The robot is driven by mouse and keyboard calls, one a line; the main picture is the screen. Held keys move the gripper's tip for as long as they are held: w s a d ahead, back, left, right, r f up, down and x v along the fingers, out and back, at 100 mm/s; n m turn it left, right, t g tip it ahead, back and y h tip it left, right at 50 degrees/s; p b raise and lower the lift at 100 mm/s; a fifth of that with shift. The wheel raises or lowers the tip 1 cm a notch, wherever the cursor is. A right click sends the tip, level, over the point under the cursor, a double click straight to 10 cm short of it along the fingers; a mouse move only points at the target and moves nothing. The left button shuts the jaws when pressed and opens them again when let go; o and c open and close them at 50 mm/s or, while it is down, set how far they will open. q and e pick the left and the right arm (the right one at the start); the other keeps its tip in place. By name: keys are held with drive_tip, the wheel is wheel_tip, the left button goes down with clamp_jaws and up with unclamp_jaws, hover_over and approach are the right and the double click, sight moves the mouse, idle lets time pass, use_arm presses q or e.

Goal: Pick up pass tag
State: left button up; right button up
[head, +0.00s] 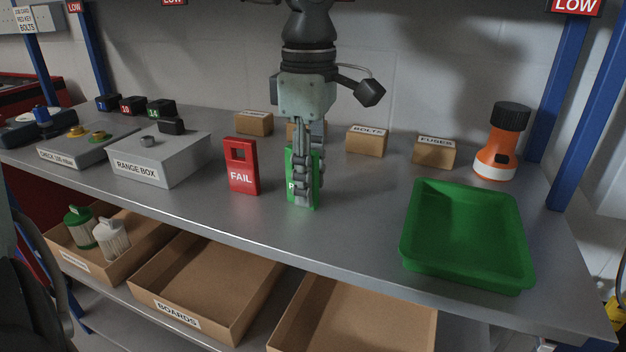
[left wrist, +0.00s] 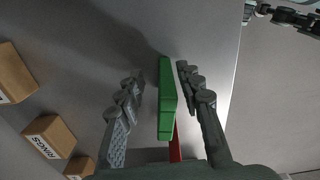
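The green pass tag (head: 291,165) stands upright on the grey bench, mostly hidden behind my left gripper (head: 304,190) in the head view. Only the start of its label shows. In the left wrist view my left gripper (left wrist: 161,72) is open, with one finger on each side of the pass tag (left wrist: 167,105). Gaps show on both sides, the wider one on the left. Part of what looks like my right gripper (left wrist: 288,16) shows at the top right of that view; its fingers are not clear enough to judge.
The red fail tag (head: 241,168) stands just left of the pass tag. A green tray (head: 468,277) is at the right. Small cardboard boxes (head: 367,140) and an orange torch (head: 499,150) stand behind. The range box (head: 155,165) is at the left. The bench front is clear.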

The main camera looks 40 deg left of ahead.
use_arm(q)
drive_tip(key=shift+c, duration=0.5)
clamp_jaws()
